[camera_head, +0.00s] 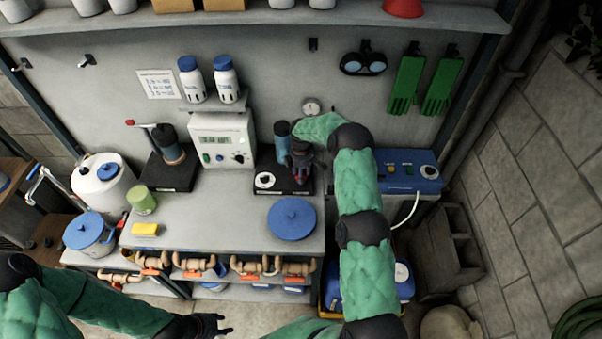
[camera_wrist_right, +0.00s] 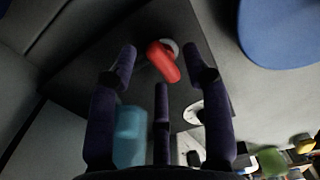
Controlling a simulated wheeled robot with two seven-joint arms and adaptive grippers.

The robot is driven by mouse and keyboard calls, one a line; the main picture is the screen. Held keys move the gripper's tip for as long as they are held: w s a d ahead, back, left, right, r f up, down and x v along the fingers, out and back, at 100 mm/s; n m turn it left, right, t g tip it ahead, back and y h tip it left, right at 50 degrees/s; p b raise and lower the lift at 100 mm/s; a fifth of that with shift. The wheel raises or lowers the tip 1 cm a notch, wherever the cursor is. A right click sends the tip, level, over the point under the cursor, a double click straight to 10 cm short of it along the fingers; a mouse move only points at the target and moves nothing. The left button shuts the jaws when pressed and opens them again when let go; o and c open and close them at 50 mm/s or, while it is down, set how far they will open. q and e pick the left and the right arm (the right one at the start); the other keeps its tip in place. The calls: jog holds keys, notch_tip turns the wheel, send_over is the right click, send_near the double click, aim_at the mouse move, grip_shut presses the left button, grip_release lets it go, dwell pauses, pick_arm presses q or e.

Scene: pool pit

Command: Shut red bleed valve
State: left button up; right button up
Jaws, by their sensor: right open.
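The red bleed valve (camera_wrist_right: 163,62) shows in the right wrist view as a rounded red handle beside a pale round piece, above a dark base. It lies between the spread fingertips of my right gripper (camera_wrist_right: 167,65), with gaps on both sides. A sliver of red shows below that gripper in the head view. My right gripper (camera_head: 300,165) is open over the right-hand black base (camera_head: 278,182), beside a blue cylinder (camera_head: 282,131), and hides most of the valve there. My left gripper (camera_head: 217,325) is open and empty at the bottom, away from the bench.
A white dial (camera_head: 265,180) sits on the same base. A blue round lid (camera_head: 292,218) lies on the bench in front. A white meter box (camera_head: 222,139) stands left, a blue control box (camera_head: 410,170) right. Pipes with orange handles (camera_head: 194,275) run under the front edge.

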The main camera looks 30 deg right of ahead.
jog(key=shift+f, duration=0.1)
grip_shut()
